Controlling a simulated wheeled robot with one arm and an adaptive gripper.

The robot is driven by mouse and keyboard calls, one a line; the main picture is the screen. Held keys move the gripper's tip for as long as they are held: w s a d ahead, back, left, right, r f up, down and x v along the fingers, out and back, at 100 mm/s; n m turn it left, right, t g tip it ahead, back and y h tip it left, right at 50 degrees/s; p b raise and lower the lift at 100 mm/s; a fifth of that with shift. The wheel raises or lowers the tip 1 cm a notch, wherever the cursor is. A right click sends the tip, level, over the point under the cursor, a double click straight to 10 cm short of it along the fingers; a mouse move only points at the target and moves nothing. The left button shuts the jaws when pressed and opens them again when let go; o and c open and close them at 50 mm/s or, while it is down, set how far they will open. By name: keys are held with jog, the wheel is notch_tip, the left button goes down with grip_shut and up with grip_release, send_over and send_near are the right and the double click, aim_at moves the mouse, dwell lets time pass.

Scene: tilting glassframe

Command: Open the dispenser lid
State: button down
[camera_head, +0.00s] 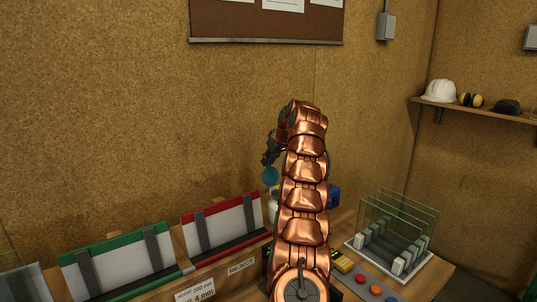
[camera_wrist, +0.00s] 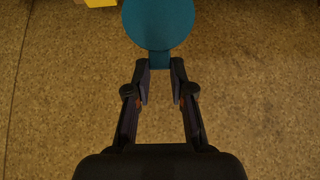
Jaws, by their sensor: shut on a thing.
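A round teal disc with a short tab (camera_wrist: 160,25), which looks like the dispenser lid, is at the top middle of the wrist view. My gripper (camera_wrist: 160,75) is shut on its tab, with one finger on each side. In the head view the teal disc (camera_head: 270,175) hangs below my gripper (camera_head: 268,158), left of my arm. A whitish rounded thing (camera_head: 273,206), perhaps the dispenser, stands below the disc and is partly hidden by my arm. Whether the disc is joined to it cannot be told; a gap seems to show between them.
A green-edged rack (camera_head: 118,262) and a red-edged rack (camera_head: 222,222) stand on the bench at left. Upright glass panes (camera_head: 400,225) stand in a holder at right, near coloured buttons (camera_head: 375,289). A blue thing (camera_head: 334,196) is partly behind my arm. The cork wall (camera_head: 100,120) is behind.

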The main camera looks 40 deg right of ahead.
jog(key=shift+w+r, duration=0.1)
jog(key=shift+w, duration=0.05)
dwell(0.4)
jog(key=c, duration=1)
grip_release()
jog(key=v, duration=0.7)
jog(key=shift+r, duration=0.15)
